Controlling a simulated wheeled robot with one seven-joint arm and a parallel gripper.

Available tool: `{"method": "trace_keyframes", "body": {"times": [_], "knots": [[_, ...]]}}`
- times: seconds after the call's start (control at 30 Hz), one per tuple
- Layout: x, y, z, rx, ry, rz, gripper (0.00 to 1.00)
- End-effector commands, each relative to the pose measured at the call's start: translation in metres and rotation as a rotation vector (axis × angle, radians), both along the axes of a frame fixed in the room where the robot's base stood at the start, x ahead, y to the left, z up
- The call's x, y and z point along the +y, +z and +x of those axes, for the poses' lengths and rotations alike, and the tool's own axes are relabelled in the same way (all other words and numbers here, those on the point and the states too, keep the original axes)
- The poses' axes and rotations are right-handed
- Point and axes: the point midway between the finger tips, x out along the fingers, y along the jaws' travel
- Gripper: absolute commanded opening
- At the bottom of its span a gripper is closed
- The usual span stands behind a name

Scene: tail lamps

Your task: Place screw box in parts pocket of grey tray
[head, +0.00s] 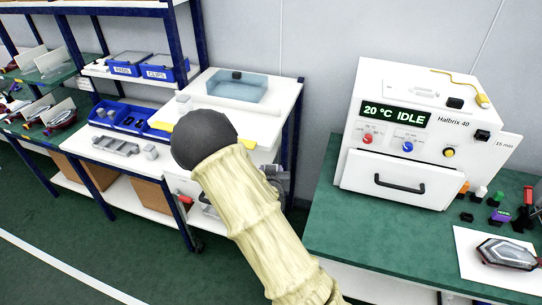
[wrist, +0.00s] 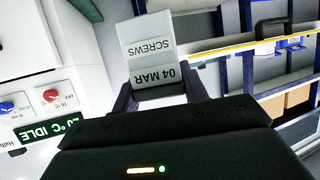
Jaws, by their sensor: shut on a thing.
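The screw box (wrist: 150,48) is pale grey-white with printed labels "SCREWS" and "04 MAR", upside down in the wrist view. My gripper (wrist: 160,92) is shut on it, one dark finger at each side of the lower label. In the head view my arm covers most of the gripper, and I cannot make out the box there. A grey tray with compartments (head: 113,146) lies on the white bench at left. I cannot tell which compartment is the parts pocket.
A small grey block (head: 150,152) sits beside the tray, with blue bins (head: 133,118) behind. A clear blue container (head: 236,87) stands at the bench's back right. A white oven (head: 400,135) reading "20 °C IDLE" is on the green bench at right.

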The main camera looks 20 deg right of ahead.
Motion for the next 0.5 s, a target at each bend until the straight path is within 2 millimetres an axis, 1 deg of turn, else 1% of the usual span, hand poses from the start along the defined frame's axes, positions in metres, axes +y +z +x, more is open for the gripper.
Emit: {"method": "trace_keyframes", "body": {"times": [0.03,0.1,0.23,0.3,0.4,0.5], "knots": [[0.0,-0.023,-0.006,0.011,0.033,-0.004,0.18],[0.005,-0.048,-0.015,0.013,0.088,-0.003,0.18],[0.015,-0.088,-0.034,0.013,0.183,-0.001,0.18],[0.02,-0.105,-0.044,0.01,0.225,-0.001,0.18],[0.025,-0.121,-0.056,0.006,0.266,-0.001,0.18],[0.028,-0.128,-0.062,0.002,0.286,-0.001,0.18]]}}
